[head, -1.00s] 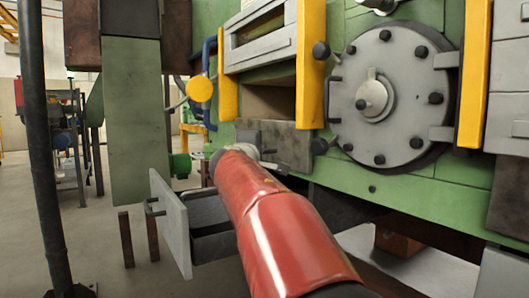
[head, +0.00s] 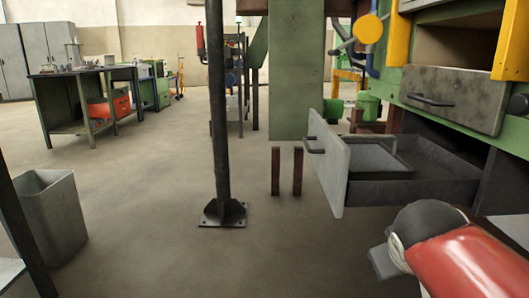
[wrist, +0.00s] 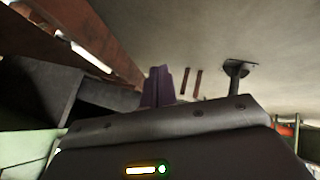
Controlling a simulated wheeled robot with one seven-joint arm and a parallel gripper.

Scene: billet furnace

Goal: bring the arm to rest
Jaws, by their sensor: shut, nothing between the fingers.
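My arm is red and reaches in from the lower right of the head view. My gripper is mostly hidden behind it there, with only a grey part showing at the lower right. In the wrist view my gripper's fingers (wrist: 157,86) stand close together, dark and purplish, with nothing seen between them. In the head view the arm's end is in front of and below the pulled-out drawer (head: 330,165) of the green furnace. Whether it touches the drawer cannot be told, but a gap seems to show.
A dark post (head: 217,110) on a bolted foot stands left of centre. A grey bin (head: 50,220) is at the lower left. A workbench (head: 75,95) stands at the back left. Two short brown posts (head: 286,171) stand left of the drawer. The floor between is clear.

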